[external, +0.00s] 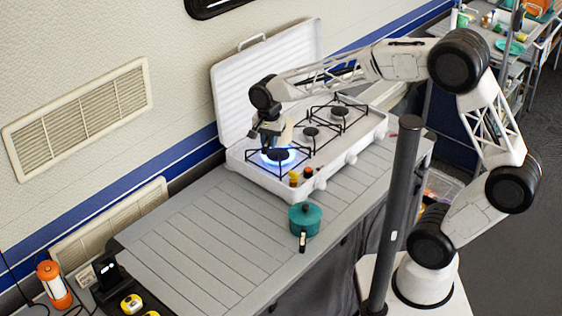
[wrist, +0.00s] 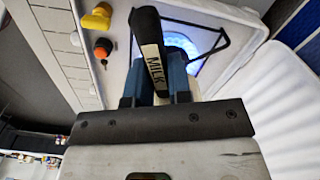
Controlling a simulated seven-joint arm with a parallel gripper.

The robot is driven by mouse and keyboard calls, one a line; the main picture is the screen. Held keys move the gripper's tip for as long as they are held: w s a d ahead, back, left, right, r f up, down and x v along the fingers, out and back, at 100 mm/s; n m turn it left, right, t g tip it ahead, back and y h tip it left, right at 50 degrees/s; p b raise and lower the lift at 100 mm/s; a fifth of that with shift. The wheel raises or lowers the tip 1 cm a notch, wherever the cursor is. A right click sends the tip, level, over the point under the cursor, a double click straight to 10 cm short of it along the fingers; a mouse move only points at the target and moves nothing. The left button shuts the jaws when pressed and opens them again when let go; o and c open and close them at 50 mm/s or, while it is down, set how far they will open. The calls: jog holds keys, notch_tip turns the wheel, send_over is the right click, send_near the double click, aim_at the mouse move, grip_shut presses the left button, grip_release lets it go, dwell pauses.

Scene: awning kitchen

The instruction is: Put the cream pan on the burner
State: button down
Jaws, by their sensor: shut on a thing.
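The cream pan (external: 287,132) is held tilted over the front-left part of the white camping stove, and it is mostly hidden by my gripper. My gripper (external: 268,141) points down there and is shut on the pan's black handle. In the wrist view the handle (wrist: 150,45), with a label reading MILK, stands between the blue fingers (wrist: 163,82). A bit of cream shows behind them. The left burner (external: 279,156) is lit with a blue flame, and its glow and black grate also show in the wrist view (wrist: 190,42). I cannot tell whether the pan touches the grate.
A yellow item (external: 294,178) and an orange one (external: 308,172) are at the stove's near-left corner. The stove's open lid (external: 235,110) rises behind. Two unlit burners (external: 312,132) lie to the right.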

jog(key=shift+a+f, duration=0.1)
dwell(0.3)
jog(key=shift+f, duration=1.6)
jog(key=shift+f, duration=0.15)
jog(key=c, duration=1)
grip_release()
jog(key=shift+c, duration=0.2)
notch_tip(320, 180, up, 12)
jog(key=shift+r, duration=0.1)
